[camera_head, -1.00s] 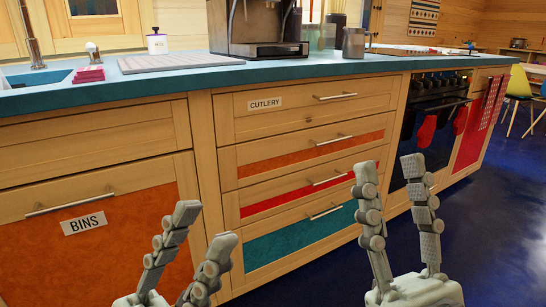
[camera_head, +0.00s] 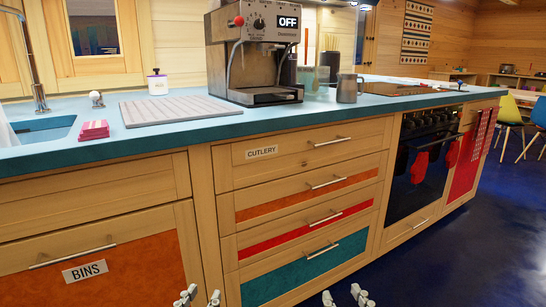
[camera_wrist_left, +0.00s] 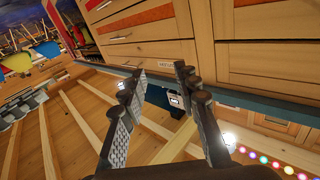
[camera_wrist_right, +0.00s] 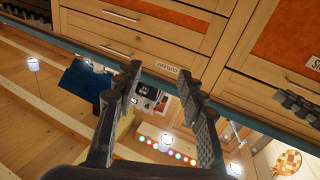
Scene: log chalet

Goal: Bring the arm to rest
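My left gripper (camera_head: 201,297) shows only its fingertips at the bottom edge of the head view, in front of the lower drawers. My right gripper (camera_head: 344,297) also shows only its tips at that edge, further right. In the left wrist view the left gripper's fingers (camera_wrist_left: 157,80) are spread with nothing between them. In the right wrist view the right gripper's fingers (camera_wrist_right: 158,82) are likewise apart and empty. Both arms are out of sight in the head view.
A cabinet with a cutlery drawer (camera_head: 290,149) and a bins door (camera_head: 130,270) stands ahead. The blue worktop (camera_head: 185,132) carries a coffee machine (camera_head: 262,50), a ridged mat (camera_head: 175,110) and a metal jug (camera_head: 347,88). An oven (camera_head: 418,165) is further right. The dark blue floor (camera_head: 470,255) is clear.

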